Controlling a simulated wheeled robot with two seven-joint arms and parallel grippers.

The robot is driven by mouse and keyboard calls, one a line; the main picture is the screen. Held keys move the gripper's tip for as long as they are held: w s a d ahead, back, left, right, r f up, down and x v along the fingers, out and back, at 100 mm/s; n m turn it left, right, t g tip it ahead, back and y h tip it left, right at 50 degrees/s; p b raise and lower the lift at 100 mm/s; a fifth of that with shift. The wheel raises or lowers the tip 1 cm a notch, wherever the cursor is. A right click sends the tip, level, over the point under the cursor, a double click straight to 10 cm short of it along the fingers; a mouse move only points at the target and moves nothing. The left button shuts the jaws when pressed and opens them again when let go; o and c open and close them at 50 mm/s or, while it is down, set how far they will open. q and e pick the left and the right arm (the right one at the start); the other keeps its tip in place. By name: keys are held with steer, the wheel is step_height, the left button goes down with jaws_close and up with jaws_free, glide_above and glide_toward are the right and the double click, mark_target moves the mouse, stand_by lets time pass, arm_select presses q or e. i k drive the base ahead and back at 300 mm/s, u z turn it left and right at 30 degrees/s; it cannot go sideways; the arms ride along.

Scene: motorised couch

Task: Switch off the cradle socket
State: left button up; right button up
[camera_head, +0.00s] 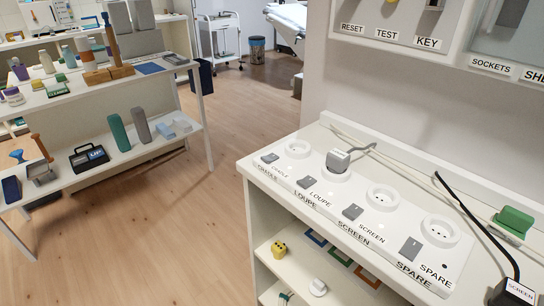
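A white socket strip (462,262) lies on the white counter at right, with a row of sockets and a grey rocker switch beside each. The cradle switch (269,158) is at the far left end, by the small blurred cradle label. The cradle socket (297,148) behind it looks empty. A grey plug (338,160) with a grey cord sits at the second socket, in the loupe position. The screen socket (383,197) and spare socket (440,231) look empty. I cannot tell which way the cradle switch is tipped. Neither gripper is in view.
A black plug labelled SCREEN (516,292) with a black cord and a green block (513,222) lie right of the strip. Wall panels with RESET, TEST and KEY labels (387,34) hang above. A cluttered shelf unit (130,83) stands left, with open wood floor (190,225) between.

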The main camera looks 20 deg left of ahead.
mark_target(271, 158)
steer(key=z, duration=1.45)
steer(key=k, duration=0.7)
steer(key=u, duration=1.1)
steer(key=i, duration=0.5)
